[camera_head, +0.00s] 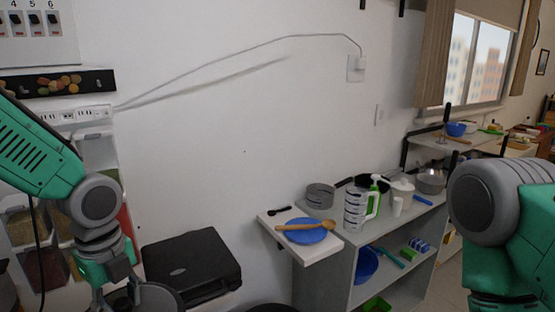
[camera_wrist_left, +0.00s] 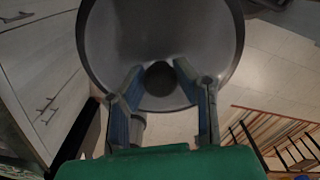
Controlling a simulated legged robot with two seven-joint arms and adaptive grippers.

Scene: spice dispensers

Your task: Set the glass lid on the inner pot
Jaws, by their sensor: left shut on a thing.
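The glass lid (camera_wrist_left: 205,35) fills the upper middle of the left wrist view as a large grey disc with a dark rim. My left gripper (camera_wrist_left: 157,74) has its two fingers on either side of the lid's dark round knob (camera_wrist_left: 160,80) and is shut on it. In the head view the lid's dark edge (camera_head: 163,296) shows at the bottom left, beside my left gripper (camera_head: 128,297), partly cut off. I cannot make out the inner pot for sure. My right arm is at the right edge, its gripper out of view.
A black box-like appliance (camera_head: 190,265) stands right of the lid. A dark rounded thing (camera_head: 265,308) is cut off at the bottom edge. A small white shelf (camera_head: 315,250) holds a blue plate (camera_head: 302,236) and a wooden spoon. A shelf unit (camera_head: 400,222) with kitchenware stands beyond.

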